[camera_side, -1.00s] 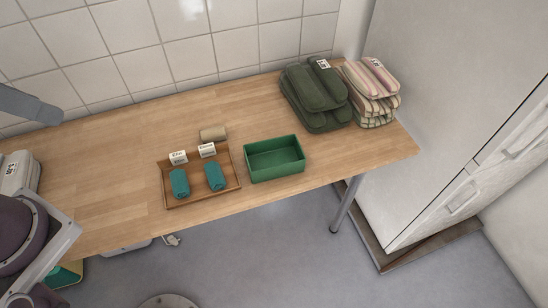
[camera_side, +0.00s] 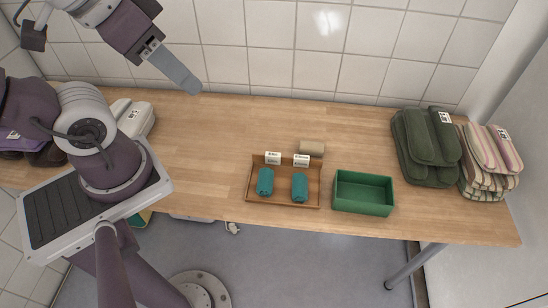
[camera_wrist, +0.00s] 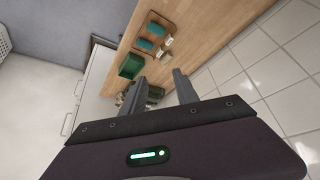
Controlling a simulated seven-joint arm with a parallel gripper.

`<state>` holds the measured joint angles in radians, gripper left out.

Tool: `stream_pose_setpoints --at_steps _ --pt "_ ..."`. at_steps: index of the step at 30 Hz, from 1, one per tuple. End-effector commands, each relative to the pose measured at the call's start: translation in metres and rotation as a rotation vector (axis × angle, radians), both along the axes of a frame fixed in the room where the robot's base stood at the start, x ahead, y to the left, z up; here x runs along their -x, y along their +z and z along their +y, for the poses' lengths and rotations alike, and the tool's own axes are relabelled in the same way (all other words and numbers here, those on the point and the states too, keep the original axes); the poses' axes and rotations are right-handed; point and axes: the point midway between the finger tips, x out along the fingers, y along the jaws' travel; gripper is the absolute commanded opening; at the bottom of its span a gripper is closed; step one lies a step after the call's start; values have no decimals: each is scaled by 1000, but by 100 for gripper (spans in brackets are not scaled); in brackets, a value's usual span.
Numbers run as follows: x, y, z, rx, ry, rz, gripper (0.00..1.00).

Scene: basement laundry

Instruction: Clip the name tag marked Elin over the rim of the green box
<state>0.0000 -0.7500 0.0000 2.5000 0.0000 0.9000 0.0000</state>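The green box (camera_side: 363,194) stands open and empty at the front of the wooden table. It also shows in the wrist view (camera_wrist: 131,66). Left of it is a shallow brown tray (camera_side: 282,199) with two teal rolled pieces (camera_side: 265,181) (camera_side: 299,187). Two white name tags, a left one (camera_side: 273,158) and a right one (camera_side: 302,160), stand at the tray's back edge; their print is too small to read, so I cannot tell which says Elin. My gripper (camera_side: 191,87) is high above the table, left of the tray. In the wrist view my gripper (camera_wrist: 160,78) has its fingers apart with nothing between them.
A beige block (camera_side: 312,147) lies behind the tray. Folded dark green textiles (camera_side: 425,150) and striped ones (camera_side: 490,165) are stacked at the right. A pale folded stack (camera_side: 134,117) is at the left. The table (camera_side: 200,150) between it and the tray is clear.

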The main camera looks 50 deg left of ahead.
Motion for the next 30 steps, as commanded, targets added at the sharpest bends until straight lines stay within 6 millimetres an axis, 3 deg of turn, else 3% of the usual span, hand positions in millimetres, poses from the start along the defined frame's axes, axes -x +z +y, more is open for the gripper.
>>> stream_pose_setpoints --at_steps 16,18,20,23,26,29,30 --pt "0 0 0 0 -1 1 38" --pt "-7 0 1 -10 -13 17 38" --pt "-23 -2 3 -31 -43 51 38" --pt "-69 -15 7 -87 -136 144 38" --pt "-121 -48 13 -144 -255 244 38" --pt "-166 -100 19 -189 -383 341 38" --pt "-181 -125 21 -202 -435 380 38"
